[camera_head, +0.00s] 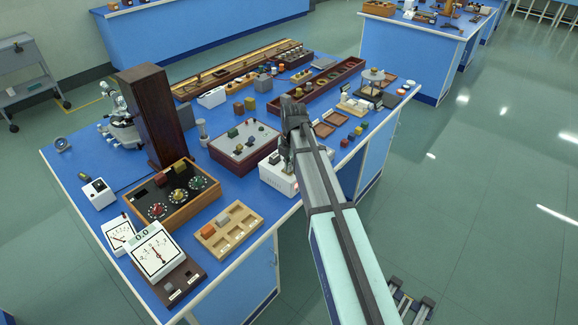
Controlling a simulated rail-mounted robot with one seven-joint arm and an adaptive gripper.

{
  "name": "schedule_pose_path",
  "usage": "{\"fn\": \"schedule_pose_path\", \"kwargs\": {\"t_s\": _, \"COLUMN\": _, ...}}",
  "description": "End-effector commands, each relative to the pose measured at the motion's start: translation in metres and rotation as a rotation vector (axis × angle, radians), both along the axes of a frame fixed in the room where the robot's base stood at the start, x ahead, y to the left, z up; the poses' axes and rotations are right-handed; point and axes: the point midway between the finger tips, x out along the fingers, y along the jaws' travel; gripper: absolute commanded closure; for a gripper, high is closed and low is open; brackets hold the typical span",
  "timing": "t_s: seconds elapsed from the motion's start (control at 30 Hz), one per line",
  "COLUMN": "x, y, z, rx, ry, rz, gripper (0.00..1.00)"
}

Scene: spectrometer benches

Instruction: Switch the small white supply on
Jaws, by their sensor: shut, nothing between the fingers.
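A white box (274,181) with a small red spot on its front stands near the right front edge of the blue bench. A smaller white box (98,194) with a dark knob or socket on it stands at the bench's left side. I cannot tell for certain which one is the small white supply. My gripper (288,165) is shut and empty. It points down at the top of the white box near the front edge and hides part of it. Whether it touches the box cannot be told. The box's switch is not clearly visible.
A tall dark wooden column (153,115), a dial box (175,192), a white meter (156,250) and a wooden compartment tray (229,229) stand to the left. A grey-topped panel box (244,139) is just behind my gripper. Open floor (480,190) lies right.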

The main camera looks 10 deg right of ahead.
Motion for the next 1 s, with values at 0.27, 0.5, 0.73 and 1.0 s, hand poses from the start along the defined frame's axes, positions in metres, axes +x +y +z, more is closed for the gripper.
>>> {"fn": "schedule_pose_path", "kwargs": {"t_s": 0.27, "x": 0.004, "y": 0.003, "z": 0.040, "rx": 0.000, "ry": 0.000, "rz": 0.001, "gripper": 1.00}}
{"fn": "schedule_pose_path", "kwargs": {"t_s": 0.5, "x": 0.010, "y": 0.007, "z": 0.074, "rx": 0.000, "ry": -0.003, "rz": 0.001, "gripper": 1.00}}
{"fn": "schedule_pose_path", "kwargs": {"t_s": 0.73, "x": 0.013, "y": 0.009, "z": 0.111, "rx": 0.000, "ry": -0.002, "rz": 0.000, "gripper": 1.00}}
{"fn": "schedule_pose_path", "kwargs": {"t_s": 1.0, "x": 0.014, "y": 0.011, "z": 0.135, "rx": 0.000, "ry": 0.000, "rz": 0.001, "gripper": 1.00}}
